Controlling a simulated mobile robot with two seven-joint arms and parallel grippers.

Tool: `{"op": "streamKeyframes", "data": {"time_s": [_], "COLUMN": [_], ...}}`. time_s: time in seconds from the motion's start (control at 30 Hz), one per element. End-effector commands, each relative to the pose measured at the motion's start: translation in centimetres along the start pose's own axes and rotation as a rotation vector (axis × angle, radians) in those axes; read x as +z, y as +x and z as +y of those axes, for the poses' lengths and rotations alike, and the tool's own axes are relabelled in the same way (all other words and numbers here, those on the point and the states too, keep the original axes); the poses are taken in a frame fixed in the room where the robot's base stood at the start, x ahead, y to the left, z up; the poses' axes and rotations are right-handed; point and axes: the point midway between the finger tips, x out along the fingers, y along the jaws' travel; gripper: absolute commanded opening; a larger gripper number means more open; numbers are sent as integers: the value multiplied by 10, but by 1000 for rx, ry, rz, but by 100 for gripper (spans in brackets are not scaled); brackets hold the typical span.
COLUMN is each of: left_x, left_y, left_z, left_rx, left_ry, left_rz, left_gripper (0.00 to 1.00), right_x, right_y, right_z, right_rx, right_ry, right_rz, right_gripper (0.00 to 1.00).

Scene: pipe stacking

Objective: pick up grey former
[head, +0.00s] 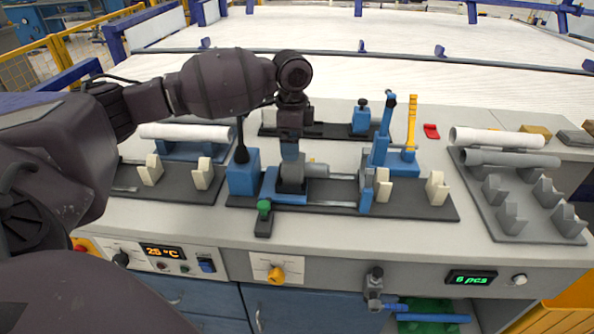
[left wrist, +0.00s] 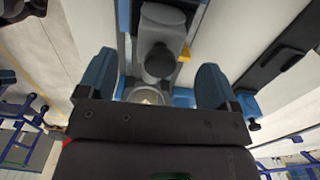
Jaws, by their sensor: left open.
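A grey former (head: 317,170), a short grey cylindrical piece, sits in the blue holder (head: 285,199) on the middle dark plate of the bench. My left gripper (head: 290,158) points straight down over the former's left end, with its blue fingers close to it. In the left wrist view, the two blue fingers (left wrist: 157,78) stand apart, with grey rounded parts (left wrist: 160,62) between and beyond them. Whether the fingers touch the former cannot be told. My right gripper is in neither view.
White and grey pipes (head: 497,138) lie on a rack at the right, beside several grey cradles. A blue upright clamp (head: 381,140) and cream supports (head: 437,187) stand right of the former. A blue block (head: 243,174) with a black lever stands close on its left.

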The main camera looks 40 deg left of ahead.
Motion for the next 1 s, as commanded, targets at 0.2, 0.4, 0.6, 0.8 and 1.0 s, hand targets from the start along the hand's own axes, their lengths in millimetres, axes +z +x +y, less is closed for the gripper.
{"op": "streamKeyframes", "data": {"time_s": [0.2,0.4,0.6,0.8,1.0], "left_x": [-3,-8,-8,-8,-8], "left_y": [14,44,54,53,53], "left_z": [0,0,0,0,0], "left_rx": [1,3,-2,-3,-3], "left_ry": [1,-1,-1,-1,-1], "left_rz": [0,-2,1,2,2], "left_gripper": [85,85,85,80,50], "right_x": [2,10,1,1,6], "right_y": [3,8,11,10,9], "right_z": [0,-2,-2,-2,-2], "right_rx": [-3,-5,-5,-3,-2], "right_ry": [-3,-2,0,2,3], "right_rz": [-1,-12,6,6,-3], "right_gripper": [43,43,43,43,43]}}
